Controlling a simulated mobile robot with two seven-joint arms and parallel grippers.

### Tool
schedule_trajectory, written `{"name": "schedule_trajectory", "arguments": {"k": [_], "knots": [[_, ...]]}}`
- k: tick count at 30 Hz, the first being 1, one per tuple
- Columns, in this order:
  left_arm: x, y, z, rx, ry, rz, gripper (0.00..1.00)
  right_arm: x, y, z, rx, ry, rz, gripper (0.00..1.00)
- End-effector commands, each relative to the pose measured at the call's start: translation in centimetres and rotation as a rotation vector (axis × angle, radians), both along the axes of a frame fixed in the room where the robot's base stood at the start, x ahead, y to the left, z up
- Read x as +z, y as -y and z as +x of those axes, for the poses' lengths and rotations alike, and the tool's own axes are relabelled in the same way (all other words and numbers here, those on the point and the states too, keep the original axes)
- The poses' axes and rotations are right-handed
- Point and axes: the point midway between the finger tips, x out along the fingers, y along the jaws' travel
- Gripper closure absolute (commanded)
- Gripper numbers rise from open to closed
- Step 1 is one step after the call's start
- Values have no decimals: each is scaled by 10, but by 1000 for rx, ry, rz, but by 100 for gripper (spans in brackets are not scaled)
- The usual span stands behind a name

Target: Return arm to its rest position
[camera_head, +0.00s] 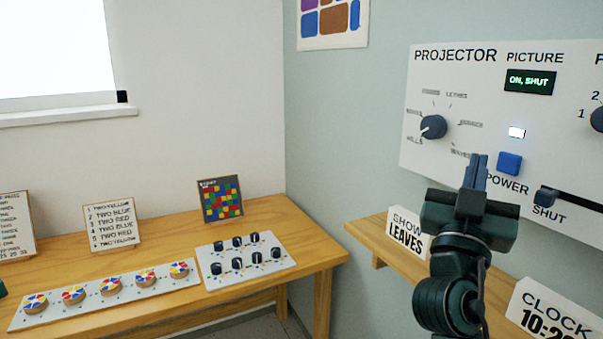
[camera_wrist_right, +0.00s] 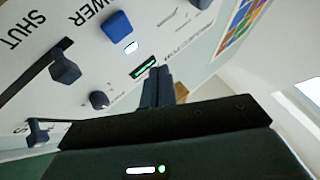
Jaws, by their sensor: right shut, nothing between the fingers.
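My right gripper (camera_head: 475,172) is raised in front of the projector panel (camera_head: 470,85), its fingers together and empty. In the head view its fingertips are just left of and below the blue power button (camera_head: 510,162); whether they touch the panel I cannot tell. In the right wrist view the shut fingers (camera_wrist_right: 157,85) point toward the panel, with the blue button (camera_wrist_right: 117,26) up and to their left. The picture display (camera_head: 529,81) reads "ON, SHUT", and a small white light (camera_head: 516,132) glows above the button. My left gripper is not in view.
A dark knob (camera_head: 433,127) and a slider (camera_head: 545,197) marked SHUT are on the panel. Below are a "SHOW LEAVES" card (camera_head: 407,236) and a clock card (camera_head: 550,312) on a wooden ledge (camera_head: 372,232). A wooden table (camera_head: 170,235) at left holds dial boards and cards.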

Motion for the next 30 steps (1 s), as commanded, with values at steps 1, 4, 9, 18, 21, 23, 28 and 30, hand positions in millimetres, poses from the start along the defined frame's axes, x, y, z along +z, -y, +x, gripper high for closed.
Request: {"name": "schedule_trajectory", "arguments": {"k": [1, 4, 9, 18, 21, 23, 28, 30], "knots": [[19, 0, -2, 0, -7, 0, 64, 22, 0, 0, 0, 1, -1, 100], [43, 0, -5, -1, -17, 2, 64, 48, 0, 0, 0, 1, -1, 100], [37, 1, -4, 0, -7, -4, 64, -47, -18, 26, 115, -242, -18, 100], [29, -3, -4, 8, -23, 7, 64, -241, -66, 10, 405, -722, 1, 100], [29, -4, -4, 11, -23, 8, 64, -309, -85, -22, 520, -877, 38, 100], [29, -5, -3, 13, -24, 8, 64, -346, -96, -46, 586, -960, 69, 100], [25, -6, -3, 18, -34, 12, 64, -421, -121, -120, 734, -1138, 175, 100], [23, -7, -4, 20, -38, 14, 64, -438, -127, -144, 773, -1182, 214, 100]]}}
